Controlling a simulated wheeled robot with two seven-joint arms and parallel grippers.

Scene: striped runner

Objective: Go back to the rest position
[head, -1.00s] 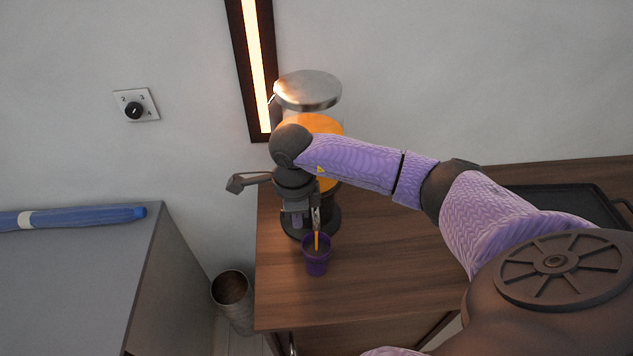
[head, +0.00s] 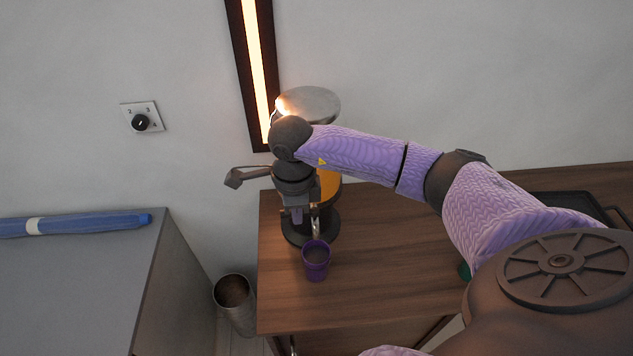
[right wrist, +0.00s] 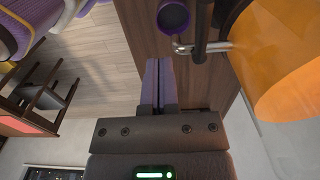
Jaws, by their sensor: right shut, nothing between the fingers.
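My right gripper (head: 297,214) points down in front of the juice dispenser (head: 330,188), left of its tap (head: 316,228). In the right wrist view its purple fingers (right wrist: 158,82) are together with nothing between them. The dispenser has a metal lid (head: 310,104) and orange juice inside; it also shows in the right wrist view (right wrist: 285,60). A purple cup (head: 316,262) stands upright on the wooden counter below the tap. The fingers are apart from the cup. How full the cup is cannot be made out. My left gripper is out of view.
A black tray (head: 562,205) lies at the counter's right, partly behind my right arm. A grey cabinet (head: 75,285) with a blue roll (head: 85,224) stands left. A bin (head: 235,296) stands in the gap. The front of the wooden counter (head: 390,285) is clear.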

